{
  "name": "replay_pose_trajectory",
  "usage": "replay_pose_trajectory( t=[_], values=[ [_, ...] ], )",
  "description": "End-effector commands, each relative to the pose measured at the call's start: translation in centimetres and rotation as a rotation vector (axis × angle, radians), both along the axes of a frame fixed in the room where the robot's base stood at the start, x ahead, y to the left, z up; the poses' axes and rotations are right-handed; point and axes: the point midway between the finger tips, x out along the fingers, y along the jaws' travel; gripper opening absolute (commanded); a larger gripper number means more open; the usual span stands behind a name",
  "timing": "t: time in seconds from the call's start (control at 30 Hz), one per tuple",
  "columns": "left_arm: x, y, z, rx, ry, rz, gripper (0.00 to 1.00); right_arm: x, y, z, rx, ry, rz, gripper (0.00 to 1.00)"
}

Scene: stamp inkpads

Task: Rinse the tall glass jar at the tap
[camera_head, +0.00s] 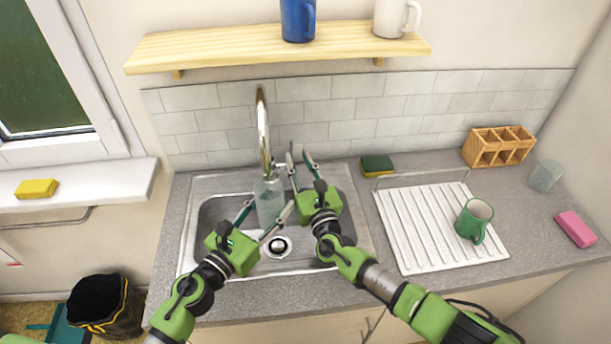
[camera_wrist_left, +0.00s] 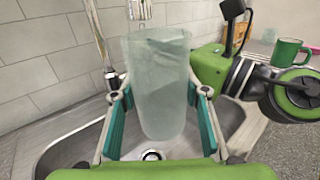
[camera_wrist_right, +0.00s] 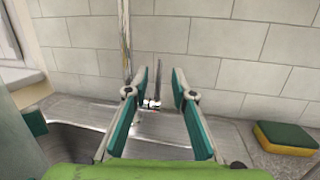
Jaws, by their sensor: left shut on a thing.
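The tall glass jar (camera_head: 268,203) is pale, translucent and roughly upright over the sink (camera_head: 188,225). My left gripper (camera_head: 268,210) is shut around its sides; the jar also fills the middle of the left wrist view (camera_wrist_left: 160,90). The metal tap (camera_head: 263,125) rises behind the jar, its spout above it. I cannot tell whether water runs. My right gripper (camera_head: 299,158) is open beside the tap, to the right of the jar. In the right wrist view a thin upright lever (camera_wrist_right: 157,80) shows between its fingertips, with no clear contact.
The drain (camera_head: 278,246) lies below the jar. A sponge (camera_head: 377,165) sits behind the drying rack (camera_head: 405,235), which holds a green mug (camera_head: 473,218). A wooden organiser (camera_head: 497,147), glass (camera_head: 545,175) and pink block (camera_head: 576,229) are at right. A shelf (camera_head: 210,47) hangs above.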

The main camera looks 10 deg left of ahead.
Motion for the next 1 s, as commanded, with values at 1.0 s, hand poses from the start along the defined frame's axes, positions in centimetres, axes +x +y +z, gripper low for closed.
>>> replay_pose_trajectory(
  t=[1.0],
  values=[
    [0.0, 0.0, 0.1, -0.001, -0.002, 0.0, 0.12, -4.2, -2.3, -0.5, 0.001, -0.001, -0.003, 0.0]
  ],
)
